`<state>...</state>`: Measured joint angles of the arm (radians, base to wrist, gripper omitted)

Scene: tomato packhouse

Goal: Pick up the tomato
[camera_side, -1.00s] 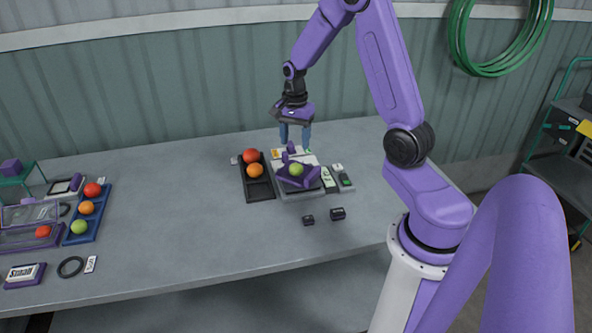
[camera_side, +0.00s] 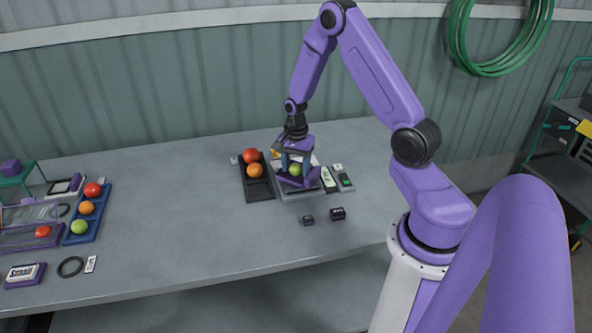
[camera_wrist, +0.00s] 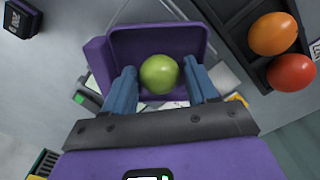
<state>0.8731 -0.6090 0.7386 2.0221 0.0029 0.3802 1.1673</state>
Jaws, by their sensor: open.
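A green tomato (camera_side: 295,170) rests in a purple cradle (camera_side: 312,181) on the grey device. In the wrist view the green tomato (camera_wrist: 159,74) sits in the purple cradle (camera_wrist: 158,37). My gripper (camera_side: 296,168) is lowered over the cradle. Its two blue fingers (camera_wrist: 162,83) are open, one on each side of the green tomato. There seems to be a small gap at each finger, but contact is hard to judge. An orange tomato (camera_side: 255,170) and a red tomato (camera_side: 250,156) lie in the black tray (camera_side: 259,191) to the left.
Two small black blocks (camera_side: 337,213) lie in front of the device. A small display unit (camera_side: 345,181) is at its right. At the far left stand a blue tray (camera_side: 95,222) with several tomatoes and a purple-edged bin (camera_side: 20,239). The middle of the table is clear.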

